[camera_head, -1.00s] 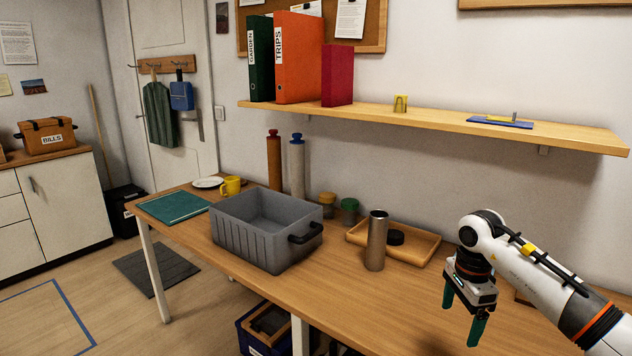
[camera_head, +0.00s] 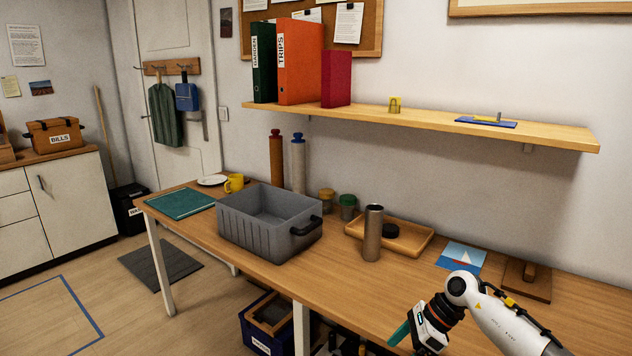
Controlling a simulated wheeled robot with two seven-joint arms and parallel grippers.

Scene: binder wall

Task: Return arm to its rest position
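My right arm comes in from the lower right, over the front of the wooden table (camera_head: 330,285). Its gripper (camera_head: 400,334) hangs low near the bottom edge, tilted to the left. One green finger shows; the other is hidden or cut off, so its opening cannot be seen. Nothing is visible in it. The steel tumbler (camera_head: 373,233) stands upright behind and left of it, apart. My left gripper is out of view.
A grey crate (camera_head: 248,230) and a wooden tray (camera_head: 416,236) stand on the table. A sailboat picture (camera_head: 461,256) and a brown block with a handle (camera_head: 527,281) lie behind the arm. A shelf (camera_head: 430,117) with binders (camera_head: 299,62) is above.

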